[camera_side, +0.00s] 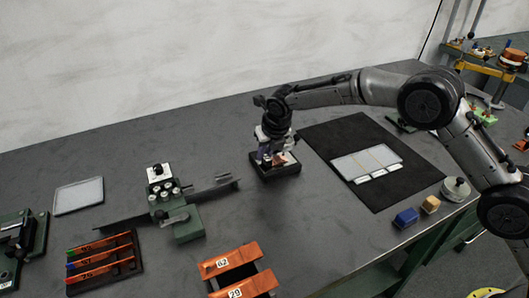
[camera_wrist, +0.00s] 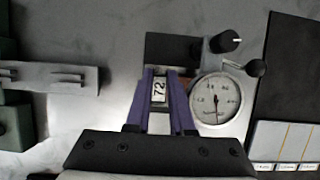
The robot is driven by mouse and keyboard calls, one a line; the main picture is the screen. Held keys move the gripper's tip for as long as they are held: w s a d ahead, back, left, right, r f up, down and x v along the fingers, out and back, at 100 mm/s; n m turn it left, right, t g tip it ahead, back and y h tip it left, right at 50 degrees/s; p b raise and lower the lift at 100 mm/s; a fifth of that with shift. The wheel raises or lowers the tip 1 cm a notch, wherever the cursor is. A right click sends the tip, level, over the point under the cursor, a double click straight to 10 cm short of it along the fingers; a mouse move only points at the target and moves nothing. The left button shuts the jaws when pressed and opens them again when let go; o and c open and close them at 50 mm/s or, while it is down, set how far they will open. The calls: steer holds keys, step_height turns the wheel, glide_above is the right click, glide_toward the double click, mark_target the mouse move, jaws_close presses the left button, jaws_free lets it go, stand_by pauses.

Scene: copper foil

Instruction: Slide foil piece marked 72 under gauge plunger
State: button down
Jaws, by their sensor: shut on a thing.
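My gripper (camera_wrist: 160,74) has two purple fingers and is shut on the foil piece marked 72 (camera_wrist: 159,90); its white label shows between the fingers in the wrist view. The gauge (camera_wrist: 215,100) has a round white dial and stands just right of the fingers. In the side view my gripper (camera_side: 268,157) is low over the gauge's black base (camera_side: 276,173), and a bit of copper foil (camera_side: 284,159) shows there. The plunger tip is hidden, so I cannot tell whether the foil is under it.
A green shearing fixture (camera_side: 188,226) with a long grey bar stands left of the gauge. Foil strips marked 62 (camera_side: 226,260) and 29 (camera_side: 243,288) lie in front. A rack of labelled strips (camera_side: 102,262) is at left. A black mat (camera_side: 340,130) with a white card (camera_side: 367,163) lies right.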

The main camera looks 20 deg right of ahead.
steer(key=shift+d, duration=0.35)
stand_by(0.3)
steer(key=c, duration=1.1)
jaws_free()
steer(key=shift+d, duration=0.1)
steer(key=shift+w+r, duration=0.1)
steer(key=shift+r, duration=1.6)
steer(key=o, duration=0.5)
steer(key=shift+f, duration=0.1)
